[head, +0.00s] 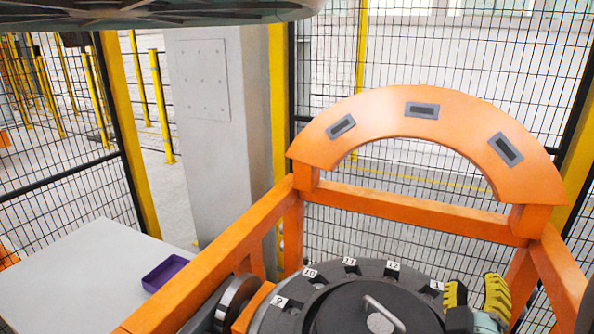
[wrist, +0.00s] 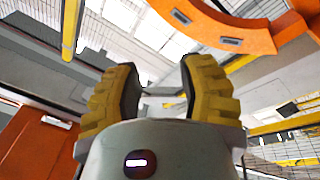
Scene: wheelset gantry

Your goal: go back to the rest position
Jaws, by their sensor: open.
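My gripper (head: 474,294) shows at the lower right of the head view, with yellow ribbed fingers pointing up beside the dark round hub. In the wrist view my gripper (wrist: 160,90) has its two yellow fingers apart with nothing between them. It is open and empty. The dark hub (head: 335,309) has numbered white labels around its rim and a grey handle on its top. The gripper appears near the label 1; the head view does not show whether it touches the hub.
An orange gantry frame (head: 420,212) with a slotted orange arch (head: 372,110) stands behind the hub. A purple tray (head: 164,272) lies on a grey table (head: 85,265) at left. A grey column (head: 215,130) and mesh fencing (head: 70,200) stand behind. The open air above the hub is clear.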

